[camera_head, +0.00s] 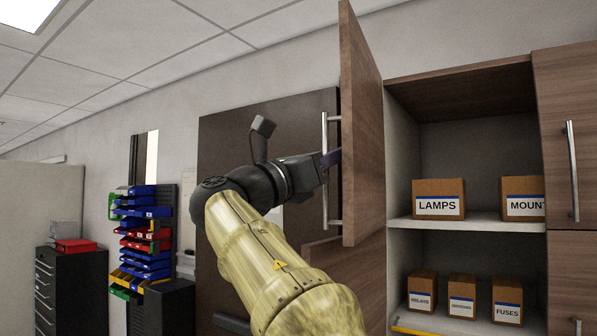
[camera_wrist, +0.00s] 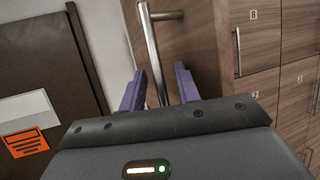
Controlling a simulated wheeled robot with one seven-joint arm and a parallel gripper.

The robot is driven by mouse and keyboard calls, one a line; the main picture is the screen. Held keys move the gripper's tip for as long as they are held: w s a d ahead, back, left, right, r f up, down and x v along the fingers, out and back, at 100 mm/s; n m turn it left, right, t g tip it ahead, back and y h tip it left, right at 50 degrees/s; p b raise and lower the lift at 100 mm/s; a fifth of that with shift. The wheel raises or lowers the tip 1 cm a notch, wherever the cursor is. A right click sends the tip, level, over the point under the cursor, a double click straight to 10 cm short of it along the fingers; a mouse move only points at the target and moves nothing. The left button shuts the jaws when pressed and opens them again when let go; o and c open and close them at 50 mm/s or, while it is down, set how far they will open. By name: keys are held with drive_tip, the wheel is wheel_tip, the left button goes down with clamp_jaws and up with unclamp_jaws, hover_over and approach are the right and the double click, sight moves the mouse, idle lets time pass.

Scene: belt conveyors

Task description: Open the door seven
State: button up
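An upper cabinet door (camera_head: 362,130) stands swung wide open in the head view, seen nearly edge-on; no number shows on it. Its long vertical metal handle (camera_head: 325,205) is on the left side. My gripper (camera_head: 331,159) is at the handle's middle. In the wrist view, the handle bar (camera_wrist: 152,45) runs down between the two purple fingers of my gripper (camera_wrist: 160,85). The fingers are apart, with a visible gap on each side of the bar. The fingertips' contact with the door cannot be told.
A closed door with a handle (camera_head: 572,170) is at right. A dark panel (camera_head: 225,140) stands behind my arm. Colored bins (camera_head: 147,240) are at left.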

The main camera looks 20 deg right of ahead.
drive_tip(key=b+v, duration=0.5)
drive_tip(key=v, duration=1.2)
drive_tip(key=shift+b, duration=0.3)
drive_tip(key=shift+f, duration=0.15)
